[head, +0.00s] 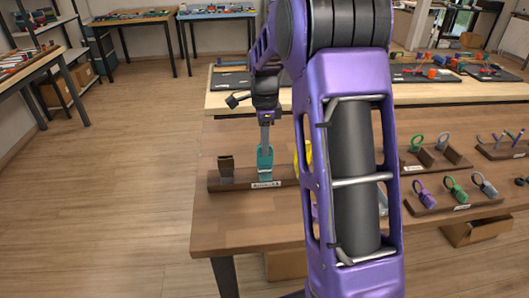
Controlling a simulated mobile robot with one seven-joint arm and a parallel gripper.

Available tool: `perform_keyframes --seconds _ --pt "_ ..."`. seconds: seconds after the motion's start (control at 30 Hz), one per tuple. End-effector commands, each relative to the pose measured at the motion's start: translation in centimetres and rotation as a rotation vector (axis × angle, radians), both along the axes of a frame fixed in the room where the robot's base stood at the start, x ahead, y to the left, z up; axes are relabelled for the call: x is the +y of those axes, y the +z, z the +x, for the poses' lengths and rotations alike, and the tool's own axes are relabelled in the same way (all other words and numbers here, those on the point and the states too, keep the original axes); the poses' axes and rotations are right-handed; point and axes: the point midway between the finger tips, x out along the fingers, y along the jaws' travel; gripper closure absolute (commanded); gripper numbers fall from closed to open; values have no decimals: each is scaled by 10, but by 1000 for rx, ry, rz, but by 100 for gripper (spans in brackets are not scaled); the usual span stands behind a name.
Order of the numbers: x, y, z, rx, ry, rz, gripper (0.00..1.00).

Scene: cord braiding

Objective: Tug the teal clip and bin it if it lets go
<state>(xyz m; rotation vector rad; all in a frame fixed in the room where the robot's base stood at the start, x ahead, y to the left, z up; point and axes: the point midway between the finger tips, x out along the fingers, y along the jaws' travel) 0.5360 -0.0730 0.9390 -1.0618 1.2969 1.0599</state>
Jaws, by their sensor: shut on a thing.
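The teal clip (265,163) stands upright on a dark wooden bar (218,183) that lies on the near table. My gripper (265,146) points down from above and is shut on the top of the teal clip. The clip's lower end is at the bar, just above a small white label (265,184); I cannot tell whether it still grips the bar. A grey-brown clip (226,168) stands on the same bar to the left. Part of a yellow thing (304,158) shows to the right, mostly hidden behind my arm. I cannot make out a bin for certain.
My purple arm hides the middle of the table (235,235). To the right are wooden racks with a purple clip (424,193), a green clip (455,188) and a grey clip (484,184). An open cardboard box (476,232) is at the lower right. The table's front left is bare.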

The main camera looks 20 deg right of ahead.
Motion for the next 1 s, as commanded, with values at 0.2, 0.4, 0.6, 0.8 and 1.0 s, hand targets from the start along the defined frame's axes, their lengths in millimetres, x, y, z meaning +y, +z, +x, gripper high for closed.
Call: perform_keyframes --seconds 0.2,0.4,0.6,0.8,1.0 --pt "0 -1 0 -1 0 0 76" --pt "0 -1 0 0 -1 0 45" --pt "0 -1 0 1 0 0 43" --pt "0 -1 0 1 0 0 25" --pt "0 -1 0 1 0 0 25"
